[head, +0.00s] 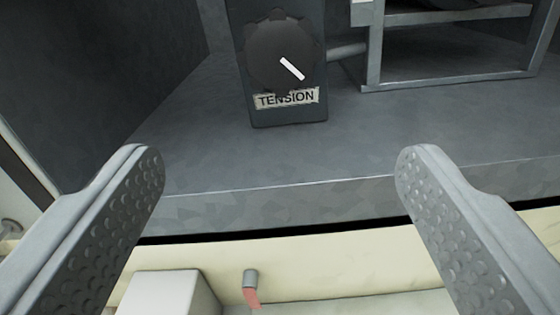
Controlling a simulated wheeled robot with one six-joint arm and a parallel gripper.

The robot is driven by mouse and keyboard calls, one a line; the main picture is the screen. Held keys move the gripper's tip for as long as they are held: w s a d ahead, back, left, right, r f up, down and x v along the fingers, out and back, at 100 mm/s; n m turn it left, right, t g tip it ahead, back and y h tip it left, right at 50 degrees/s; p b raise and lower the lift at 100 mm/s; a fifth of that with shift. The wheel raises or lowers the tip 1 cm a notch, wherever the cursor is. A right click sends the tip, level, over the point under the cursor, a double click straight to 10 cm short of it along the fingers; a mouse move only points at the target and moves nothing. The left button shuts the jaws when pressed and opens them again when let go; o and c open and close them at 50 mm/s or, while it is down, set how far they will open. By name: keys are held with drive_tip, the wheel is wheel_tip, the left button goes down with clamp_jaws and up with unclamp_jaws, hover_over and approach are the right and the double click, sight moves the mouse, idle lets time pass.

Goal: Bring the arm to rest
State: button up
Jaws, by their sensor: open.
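My gripper (275,172) is open, with its two grey dimpled fingers wide apart at the left and right of the head view. Nothing is between the fingers. Beyond and above the fingertips is a black round knob (280,55) with a white pointer mark that points to the lower right. The knob sits on a dark upright box with a label (287,98) reading TENSION. The gripper appears apart from the knob and the box. The rest of my arm is not in view.
The box stands on a grey metal floor (220,145) with a raised front edge. A metal frame (450,82) stands at the upper right, and a dark wall (110,60) is at the left. Below the edge are a cream ledge (350,265), a pale block (170,292) and a short pipe (251,280) with a reddish end.

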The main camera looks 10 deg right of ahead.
sight(276, 54)
drive_tip(key=s+d+r+n+y, duration=0.15)
drive_tip(key=s+r, duration=0.25)
drive_tip(key=s, duration=0.4)
drive_tip(key=s+d+r+n+t+y, duration=0.1)
drive_tip(key=s+r+n+y, duration=0.2)
drive_tip(key=s, duration=0.6)
drive_tip(key=s+d+r+y, duration=0.1)
drive_tip(key=s+r+y, duration=0.1)
drive_tip(key=s+r, duration=0.45)
drive_tip(key=s+d+f, duration=0.2)
drive_tip(key=s+f, duration=0.1)
drive_tip(key=s, duration=1)
drive_tip(key=w+a+n+h, duration=0.1)
drive_tip(key=w+a+n, duration=0.1)
drive_tip(key=w, duration=0.8)
drive_tip(key=w+a+n, duration=0.2)
drive_tip(key=w, duration=0.9)
drive_tip(key=w+a+f+n+g+h, duration=0.1)
drive_tip(key=w+f+h, duration=0.2)
drive_tip(key=w+f, duration=0.35)
drive_tip(key=w+a+f+h, duration=0.1)
drive_tip(key=w+f+h, duration=0.2)
drive_tip(key=w, duration=0.6)
drive_tip(key=shift+y, duration=0.25)
drive_tip(key=x, duration=1.7)
drive_tip(key=shift+w+d+f, duration=0.2)
